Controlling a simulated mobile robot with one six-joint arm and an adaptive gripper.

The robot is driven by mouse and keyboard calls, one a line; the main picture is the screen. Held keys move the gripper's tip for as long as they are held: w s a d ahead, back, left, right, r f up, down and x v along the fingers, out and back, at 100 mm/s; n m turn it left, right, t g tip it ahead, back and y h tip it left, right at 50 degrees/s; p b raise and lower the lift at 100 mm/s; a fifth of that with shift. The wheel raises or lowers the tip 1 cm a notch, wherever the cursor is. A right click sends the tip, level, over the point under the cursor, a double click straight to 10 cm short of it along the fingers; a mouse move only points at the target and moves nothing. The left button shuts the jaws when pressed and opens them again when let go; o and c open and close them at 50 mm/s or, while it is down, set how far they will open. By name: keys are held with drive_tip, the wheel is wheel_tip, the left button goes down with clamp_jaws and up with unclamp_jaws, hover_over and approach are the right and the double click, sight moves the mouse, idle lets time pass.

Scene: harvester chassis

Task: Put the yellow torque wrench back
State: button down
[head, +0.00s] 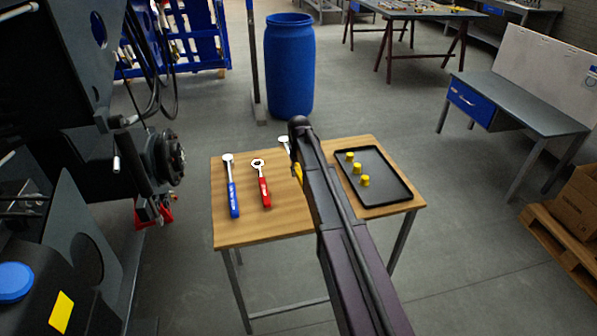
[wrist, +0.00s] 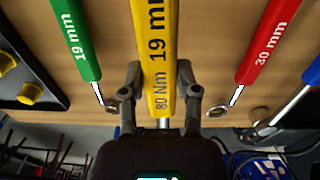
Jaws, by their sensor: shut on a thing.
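The yellow torque wrench (wrist: 156,40) is marked 19 mm and 80 Nm. In the wrist view it runs from the top edge down between my fingers. My gripper (wrist: 163,92) is shut on its handle, one finger on each side. I cannot tell whether the wrench touches the table. In the head view my arm hides the gripper and most of the wrench; a bit of yellow (head: 297,171) shows beside the arm. A green wrench (wrist: 76,38) marked 19 mm lies to the left in the wrist view, and a red wrench (wrist: 268,42) marked 30 mm to the right.
A blue wrench (head: 233,196) lies left of the red one on the wooden table (head: 265,226). A black tray (head: 392,189) with yellow caps (head: 357,168) lies at the table's right. A blue barrel (head: 289,65) stands behind. Dark machinery (head: 60,60) stands at left.

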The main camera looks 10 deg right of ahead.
sight(299, 189)
drive_tip(key=shift+f+b, duration=2.3)
drive_tip(key=shift+f, duration=0.3)
drive_tip(key=shift+c, duration=1.3)
unclamp_jaws()
drive_tip(key=s+r+p, duration=0.3)
drive_tip(key=s, duration=0.6)
drive_tip(key=s+r+m+p, duration=0.1)
drive_tip(key=s+r+p, duration=0.2)
drive_tip(key=s, duration=0.7)
drive_tip(key=s+r+p, duration=0.3)
drive_tip(key=s, duration=0.7)
drive_tip(key=shift+s+a+r+p, duration=0.15)
drive_tip(key=shift+a+r+p, duration=0.2)
drive_tip(key=shift+a, duration=0.1)
